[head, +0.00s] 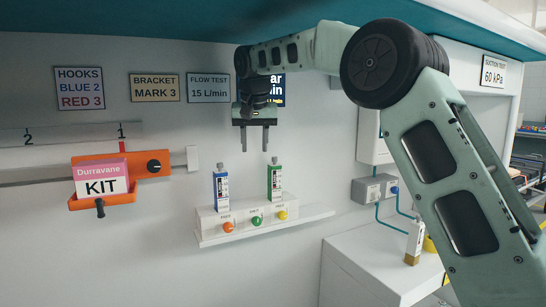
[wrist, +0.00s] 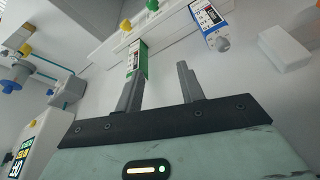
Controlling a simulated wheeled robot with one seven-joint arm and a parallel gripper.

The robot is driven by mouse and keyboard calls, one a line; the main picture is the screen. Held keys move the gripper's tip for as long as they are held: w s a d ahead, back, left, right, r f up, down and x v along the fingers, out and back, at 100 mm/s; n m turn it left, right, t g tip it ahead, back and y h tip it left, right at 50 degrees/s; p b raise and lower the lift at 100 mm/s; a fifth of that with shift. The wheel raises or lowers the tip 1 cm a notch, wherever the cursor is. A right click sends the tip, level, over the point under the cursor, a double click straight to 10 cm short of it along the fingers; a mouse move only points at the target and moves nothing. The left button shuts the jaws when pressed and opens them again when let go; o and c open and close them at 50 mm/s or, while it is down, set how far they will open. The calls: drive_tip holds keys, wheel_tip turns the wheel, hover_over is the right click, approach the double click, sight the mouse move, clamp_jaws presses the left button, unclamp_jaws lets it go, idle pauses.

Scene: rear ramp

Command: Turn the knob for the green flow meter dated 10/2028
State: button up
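The green flow meter (head: 274,183) stands upright on the right of a white shelf block, with a blue flow meter (head: 221,190) to its left. Small labels are on them; I cannot read a date. Along the block's front are an orange knob (head: 228,227), a green knob (head: 256,221) and a yellow knob (head: 282,215). My gripper (head: 256,148) points down above the meters, open and empty. In the wrist view, the green meter (wrist: 138,58) shows just beyond one finger of my gripper (wrist: 158,72), and the blue meter (wrist: 208,22) is to the right.
The white shelf (head: 262,229) juts from the wall. At left an orange bracket (head: 152,165) holds a Durravane kit box (head: 102,178). Wall signs include a flow test sign (head: 208,88) reading 15 L/min. A white cabinet (head: 365,268) with a bottle (head: 414,243) stands at right.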

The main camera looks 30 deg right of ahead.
drive_tip(key=m+h, duration=0.1)
drive_tip(key=m, duration=0.1)
approach(275, 161)
drive_tip(key=shift+w+b+x, duration=0.2)
drive_tip(key=shift+x, duration=1.65)
drive_tip(key=shift+w+b+x, duration=0.15)
drive_tip(key=shift+w+x, duration=0.05)
drive_tip(key=shift+x, duration=1.65)
drive_tip(key=shift+d+r, duration=0.15)
drive_tip(key=shift+r, duration=0.05)
clamp_jaws()
